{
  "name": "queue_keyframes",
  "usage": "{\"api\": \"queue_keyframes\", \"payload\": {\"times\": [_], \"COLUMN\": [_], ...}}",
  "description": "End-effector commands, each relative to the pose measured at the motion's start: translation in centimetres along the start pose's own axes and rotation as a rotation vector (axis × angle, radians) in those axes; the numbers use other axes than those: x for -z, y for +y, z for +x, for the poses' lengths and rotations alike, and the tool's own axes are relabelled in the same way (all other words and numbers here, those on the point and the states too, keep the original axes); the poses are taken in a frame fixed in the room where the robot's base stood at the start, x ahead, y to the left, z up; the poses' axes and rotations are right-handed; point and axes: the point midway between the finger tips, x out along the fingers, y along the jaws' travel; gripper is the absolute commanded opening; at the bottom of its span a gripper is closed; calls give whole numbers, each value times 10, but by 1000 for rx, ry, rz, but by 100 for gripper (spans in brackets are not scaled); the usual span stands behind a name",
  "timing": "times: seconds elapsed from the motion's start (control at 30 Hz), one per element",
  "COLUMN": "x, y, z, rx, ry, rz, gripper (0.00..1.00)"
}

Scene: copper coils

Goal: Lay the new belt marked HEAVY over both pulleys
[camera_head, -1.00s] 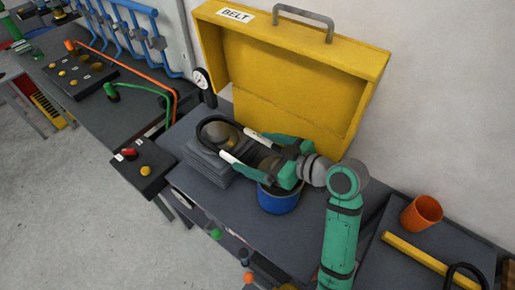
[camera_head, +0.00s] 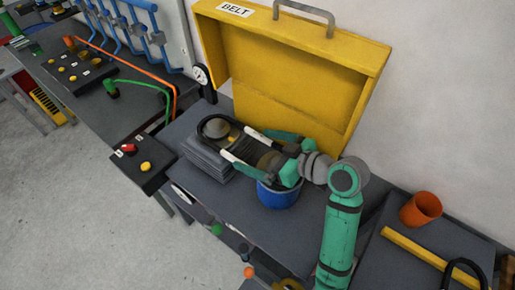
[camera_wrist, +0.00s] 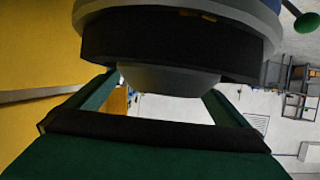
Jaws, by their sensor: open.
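A black belt (camera_head: 201,136) lies as a loop around the grey left pulley (camera_head: 216,127), and its dark strands run right toward the second pulley (camera_head: 268,162) above the blue drum (camera_head: 279,195). In the wrist view a black band (camera_wrist: 165,45) wraps the rounded grey body close in front of my gripper. No HEAVY mark is readable. My gripper (camera_head: 239,145) is open, its white-tipped fingers on either side of the strands between the pulleys. The arm partly hides the second pulley, so the belt's seating there is unclear.
An open yellow case (camera_head: 290,70) labelled BELT stands behind. A grey stack (camera_head: 207,160) is under the left pulley. At right are an orange cup (camera_head: 421,209), a yellow bar (camera_head: 415,250) and another black loop (camera_head: 463,268). A button box (camera_head: 145,160) is at left.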

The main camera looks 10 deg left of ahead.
Motion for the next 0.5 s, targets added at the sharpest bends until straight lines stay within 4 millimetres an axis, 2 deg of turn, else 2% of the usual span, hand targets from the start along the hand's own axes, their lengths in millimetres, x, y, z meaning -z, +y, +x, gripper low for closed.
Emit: {"api": "queue_keyframes", "payload": {"times": [0.5], "x": [0], "y": [1], "z": [-86], "rx": [-3], "ry": [1], "rz": [-1], "gripper": [100]}}
